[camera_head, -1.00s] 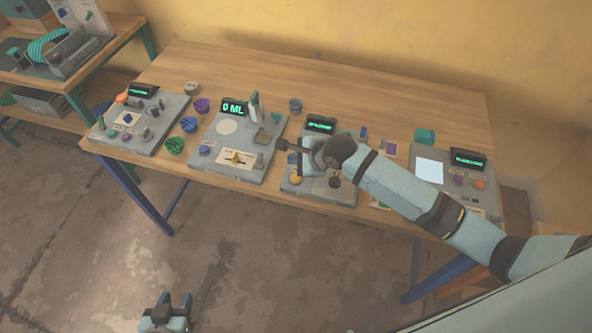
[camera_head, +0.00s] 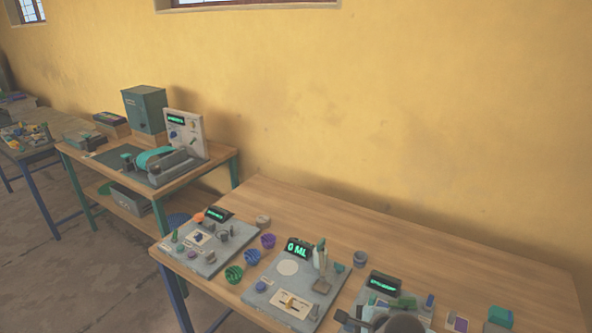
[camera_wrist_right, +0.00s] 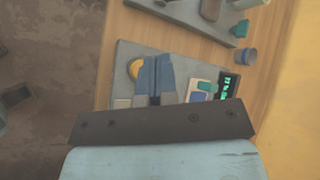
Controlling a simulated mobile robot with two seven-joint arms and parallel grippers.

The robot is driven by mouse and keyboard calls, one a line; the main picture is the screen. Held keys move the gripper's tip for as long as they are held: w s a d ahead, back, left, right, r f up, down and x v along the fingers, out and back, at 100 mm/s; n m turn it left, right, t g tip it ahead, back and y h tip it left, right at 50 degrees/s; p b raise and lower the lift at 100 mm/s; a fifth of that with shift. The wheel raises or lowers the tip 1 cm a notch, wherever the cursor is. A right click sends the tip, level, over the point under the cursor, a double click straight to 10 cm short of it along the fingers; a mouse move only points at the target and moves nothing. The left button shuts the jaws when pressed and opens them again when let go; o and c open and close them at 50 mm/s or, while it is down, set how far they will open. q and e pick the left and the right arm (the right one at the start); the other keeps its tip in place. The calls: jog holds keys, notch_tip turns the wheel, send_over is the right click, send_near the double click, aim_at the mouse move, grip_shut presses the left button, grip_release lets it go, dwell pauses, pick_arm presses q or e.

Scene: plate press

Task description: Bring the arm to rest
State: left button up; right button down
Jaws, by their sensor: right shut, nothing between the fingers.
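My right gripper (camera_head: 372,322) is at the bottom edge of the head view, over the third panel from the left, and mostly cut off there. In the right wrist view my right gripper (camera_wrist_right: 157,62) has its two blue-grey fingers together, with nothing between them. They point over a grey panel (camera_wrist_right: 124,62) with a yellow knob (camera_wrist_right: 135,69) beside them. I cannot tell whether the fingertips touch the panel. My left gripper is out of view.
The wooden table (camera_head: 330,230) holds several grey panels, including one with a "0 ML" display (camera_head: 298,248). A second bench (camera_head: 220,170) stands at the left. The table's back strip is clear.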

jog(key=s+d+f+n+t+h, duration=0.1)
jog(key=s+d+f+n, duration=0.1)
jog(key=s+n, duration=0.8)
jog(key=s+d+f+n+t+h, duration=0.1)
jog(key=s+f+n, duration=0.4)
jog(key=s+n, duration=0.6)
jog(key=shift+s+d+f+t, duration=0.35)
jog(key=shift+s+t, duration=0.35)
jog(key=shift+s, duration=0.5)
jog(key=shift+d+r, duration=0.1)
